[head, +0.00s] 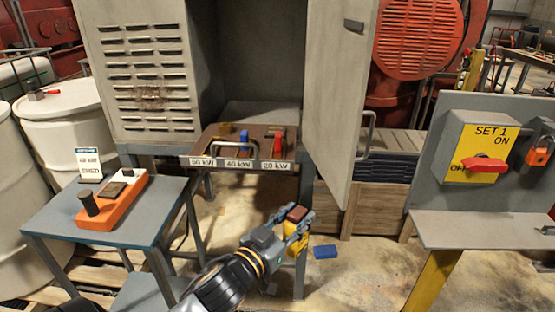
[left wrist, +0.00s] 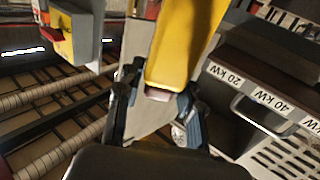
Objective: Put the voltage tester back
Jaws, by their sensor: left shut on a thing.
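My left gripper (head: 291,233) is shut on a yellow tool with a dark red end (head: 296,215), which looks like the voltage tester. It holds the tool in the air in front of the cabinet's right leg. In the left wrist view the yellow body (left wrist: 185,45) stands out between the fingers (left wrist: 157,108). An orange holder (head: 115,203) with a black post and a dark recessed pad lies on the blue-grey table (head: 150,225) at the left, well apart from the gripper. My right gripper is out of view.
A switch panel (head: 485,145) with a shelf stands right. A small card (head: 89,165) stands on the table. A blue block (head: 325,252) lies on the floor.

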